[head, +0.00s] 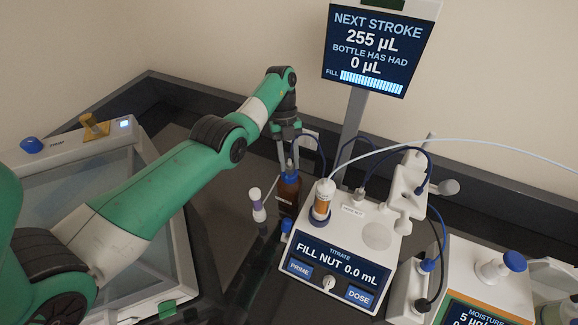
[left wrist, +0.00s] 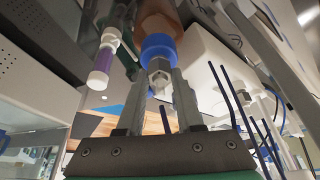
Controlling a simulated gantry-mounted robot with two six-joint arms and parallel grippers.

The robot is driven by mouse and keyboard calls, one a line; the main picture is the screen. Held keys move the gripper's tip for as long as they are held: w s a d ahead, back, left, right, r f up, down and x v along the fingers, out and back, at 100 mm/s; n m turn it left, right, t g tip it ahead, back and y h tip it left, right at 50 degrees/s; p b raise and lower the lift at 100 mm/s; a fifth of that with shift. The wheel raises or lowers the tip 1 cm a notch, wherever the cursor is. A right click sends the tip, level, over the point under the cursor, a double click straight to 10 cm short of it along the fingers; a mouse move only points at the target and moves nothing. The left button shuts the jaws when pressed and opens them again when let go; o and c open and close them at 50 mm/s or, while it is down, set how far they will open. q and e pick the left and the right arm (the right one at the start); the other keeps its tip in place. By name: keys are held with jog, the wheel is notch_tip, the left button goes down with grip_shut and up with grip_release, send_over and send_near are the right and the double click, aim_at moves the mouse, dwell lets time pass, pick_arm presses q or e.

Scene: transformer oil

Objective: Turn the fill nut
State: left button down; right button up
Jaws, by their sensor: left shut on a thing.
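A brown bottle (head: 287,196) with a blue cap (head: 290,178) stands left of the titrator (head: 345,235). In the left wrist view the blue cap (left wrist: 158,46) carries a pale, faceted nut (left wrist: 160,74), which I take to be the fill nut. My left gripper (head: 288,160) points down over the bottle. In the left wrist view its two fingers (left wrist: 160,84) are closed on the nut from both sides. The nut is too small to make out in the head view. My right gripper is not in view.
The titrator's panel (head: 328,270) reads "FILL NUT 0.0 mL". The tall display (head: 380,45) reads "NEXT STROKE 255 µL". A small white-and-purple vial (head: 258,206) stands left of the bottle. Blue tubes (head: 322,150) run close by. A moisture meter (head: 490,285) is at right.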

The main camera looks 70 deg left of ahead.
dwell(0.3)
pick_arm(q)
jog(key=c, duration=0.6)
grip_release()
jog(key=shift+o, duration=0.2)
